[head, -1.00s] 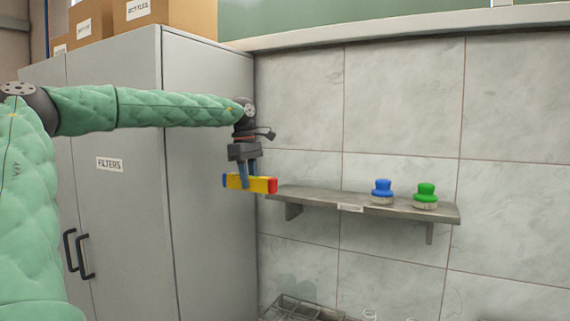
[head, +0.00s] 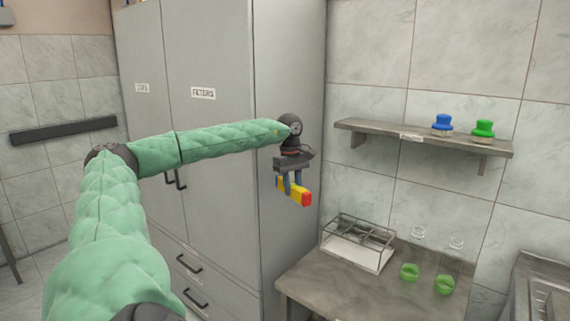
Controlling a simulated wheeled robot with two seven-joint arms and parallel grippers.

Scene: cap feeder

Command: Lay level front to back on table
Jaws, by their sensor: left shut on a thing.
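The level is a short yellow bar with a red end and a bit of blue at its other end (head: 298,193). My left gripper (head: 292,184) points down and is shut on the level, holding it in the air beside the grey cabinet. The level tilts in the picture, its red end lower and to the right. The table (head: 318,290) is a grey-brown worktop at lower right, below and right of the level; the level is apart from it. My right gripper does not show.
A wire rack with a white base (head: 352,253) stands at the table's back left. Glass pieces with green parts (head: 409,271) stand to its right. A wall shelf (head: 388,130) holds a blue cap (head: 442,122) and a green cap (head: 483,128). The grey cabinet (head: 215,130) stands left. The table's front left looks clear.

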